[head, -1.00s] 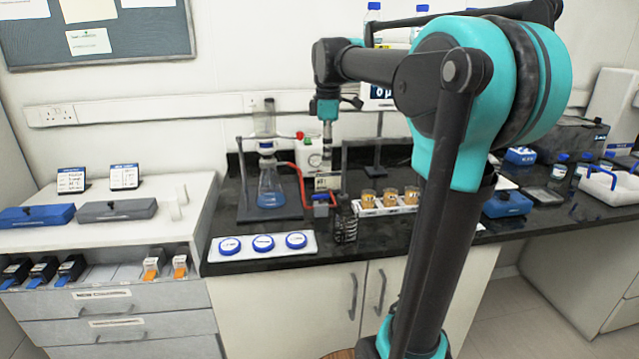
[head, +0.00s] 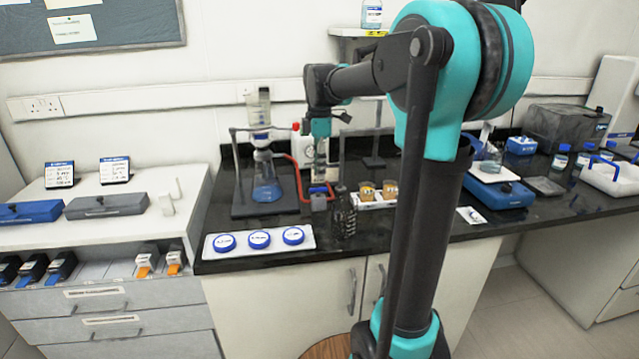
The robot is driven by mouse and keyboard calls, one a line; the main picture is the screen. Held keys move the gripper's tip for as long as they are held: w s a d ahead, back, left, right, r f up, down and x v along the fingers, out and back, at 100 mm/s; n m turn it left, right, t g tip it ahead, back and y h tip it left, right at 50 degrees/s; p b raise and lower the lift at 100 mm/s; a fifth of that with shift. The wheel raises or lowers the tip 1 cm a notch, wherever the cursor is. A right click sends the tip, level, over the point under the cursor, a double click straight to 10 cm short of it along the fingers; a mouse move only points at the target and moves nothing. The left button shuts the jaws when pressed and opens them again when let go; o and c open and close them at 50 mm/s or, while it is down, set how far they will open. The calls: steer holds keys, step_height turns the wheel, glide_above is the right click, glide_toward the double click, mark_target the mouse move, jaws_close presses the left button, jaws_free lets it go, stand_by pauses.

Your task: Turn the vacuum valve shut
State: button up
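The tubing runs from the filter flask (head: 266,182), which holds blue liquid, past the valve area. My gripper (head: 320,172) points down close above the valve. Its fingers are small and blend with the pump behind, so I cannot tell whether they are open or touch the valve.
A rack of amber-filled beakers (head: 367,193) is farther right, partly behind my arm. A white tray with blue-lidded dishes (head: 259,241) lies at the bench's front left. The white pump (head: 303,146) stands behind my gripper.

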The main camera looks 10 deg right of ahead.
mark_target(320, 188)
steer(key=shift+f, duration=2.7)
steer(key=shift+c, duration=0.5)
jaws_close()
